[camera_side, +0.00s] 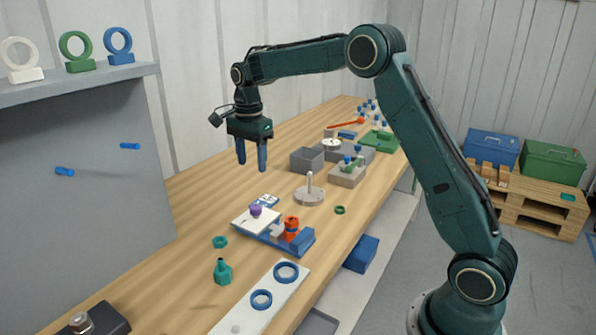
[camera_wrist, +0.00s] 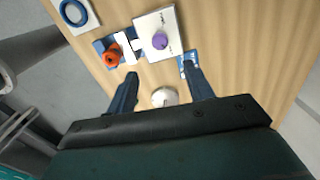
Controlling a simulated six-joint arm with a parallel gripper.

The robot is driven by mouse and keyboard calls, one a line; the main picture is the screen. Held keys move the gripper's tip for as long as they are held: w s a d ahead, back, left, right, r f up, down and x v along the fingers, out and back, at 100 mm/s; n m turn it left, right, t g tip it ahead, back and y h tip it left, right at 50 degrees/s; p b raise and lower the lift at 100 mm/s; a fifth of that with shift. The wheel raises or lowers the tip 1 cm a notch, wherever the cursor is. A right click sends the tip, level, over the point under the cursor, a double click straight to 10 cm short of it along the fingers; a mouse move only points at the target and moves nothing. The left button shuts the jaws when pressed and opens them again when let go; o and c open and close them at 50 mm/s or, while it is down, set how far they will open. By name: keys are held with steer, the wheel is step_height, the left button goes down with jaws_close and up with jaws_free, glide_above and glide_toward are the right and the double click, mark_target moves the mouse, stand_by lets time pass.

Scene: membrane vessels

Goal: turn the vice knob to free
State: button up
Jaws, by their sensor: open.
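A purple knob (camera_side: 256,210) sits on a white plate (camera_side: 241,221) with small dark marks, next to a blue vice-like block (camera_side: 305,241) on the bench. In the wrist view the purple knob (camera_wrist: 159,40) is near the top centre; I cannot read the marks beside it. An orange-red part (camera_side: 291,226) stands in the blue block, beside a pale jaw piece; it also shows in the wrist view (camera_wrist: 111,58). My gripper (camera_side: 252,166) is open and empty, pointing down, well above the bench and apart from the knob.
A grey disc with an upright post (camera_side: 309,196) stands behind the vice. A small blue-and-white card (camera_side: 264,201) lies beside the plate. A teal bottle (camera_side: 222,272) and a white strip with blue rings (camera_side: 245,312) are in front. Grey bins (camera_side: 307,160) stand further back.

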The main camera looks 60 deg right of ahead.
mark_target(255, 207)
step_height(255, 207, down, 13)
steer(key=shift+f, duration=0.15)
stand_by(0.5)
steer(key=c, duration=1)
